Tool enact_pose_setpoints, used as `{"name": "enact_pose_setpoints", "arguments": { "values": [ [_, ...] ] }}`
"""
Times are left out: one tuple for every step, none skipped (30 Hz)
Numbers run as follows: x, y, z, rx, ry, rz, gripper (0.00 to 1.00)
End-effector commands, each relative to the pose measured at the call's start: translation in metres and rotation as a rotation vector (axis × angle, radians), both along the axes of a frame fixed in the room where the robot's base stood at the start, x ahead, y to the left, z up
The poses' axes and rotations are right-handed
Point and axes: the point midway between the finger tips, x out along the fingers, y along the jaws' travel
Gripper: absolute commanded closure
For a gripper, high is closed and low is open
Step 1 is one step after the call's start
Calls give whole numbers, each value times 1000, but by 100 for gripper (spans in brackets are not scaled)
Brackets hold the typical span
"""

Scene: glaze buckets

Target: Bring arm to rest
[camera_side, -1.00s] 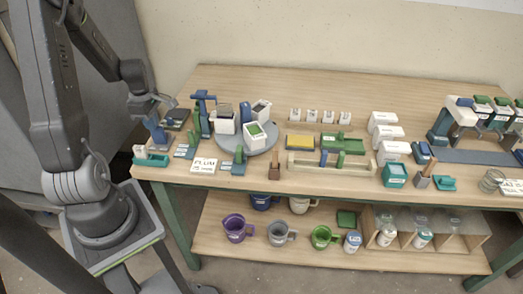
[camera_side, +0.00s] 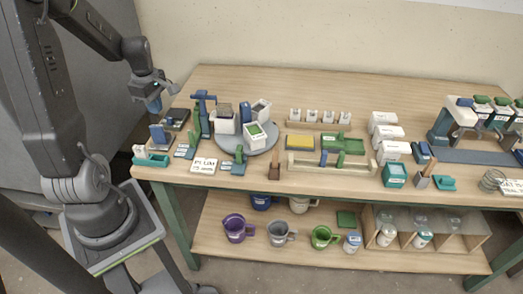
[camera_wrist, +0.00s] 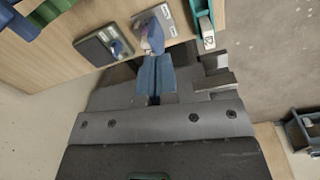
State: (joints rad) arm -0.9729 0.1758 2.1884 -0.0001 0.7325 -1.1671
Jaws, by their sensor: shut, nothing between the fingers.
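My gripper (camera_side: 155,104) is at the left end of the workbench (camera_side: 230,85), raised above the back left corner. Its blue fingertips are closed together and hold nothing. They also show in the wrist view (camera_wrist: 155,76), pointing toward the bench edge. Below and near it in the side view are a dark scale-like block (camera_side: 176,118) and a blue-topped grey piece (camera_side: 159,135). The dark block also shows in the wrist view (camera_wrist: 103,43), apart from the fingers.
A teal and white holder (camera_side: 150,158) sits at the bench's left edge. A round grey turntable (camera_side: 262,148) carries white containers. Mugs, including a purple one (camera_side: 238,228), stand on the lower shelf. Bare wood lies along the back of the bench.

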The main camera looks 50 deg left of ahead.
Motion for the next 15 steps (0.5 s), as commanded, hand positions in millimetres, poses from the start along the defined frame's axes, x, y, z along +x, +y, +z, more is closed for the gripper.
{"name": "enact_pose_setpoints", "arguments": {
  "values": [
    [14,-22,17,33,-19,-140,100],
    [21,-36,27,51,-29,-231,100],
    [29,-56,40,78,-42,-364,100],
    [34,-72,50,98,-52,-466,100],
    [38,-89,59,119,-63,-571,100],
    [41,-111,70,147,-76,-707,100],
    [42,-127,79,169,-86,-809,100],
    [41,-144,86,191,-96,-911,100],
    [40,-165,96,223,-111,-1046,100],
    [37,-180,102,247,-122,-1146,100],
    [33,-195,108,272,-133,-1246,100],
    [28,-214,115,305,-148,-1374,100],
    [23,-227,120,330,-158,-1465,100],
    [17,-239,124,354,-167,-1552,100],
    [10,-253,129,386,-181,-1659,100]
  ]
}}
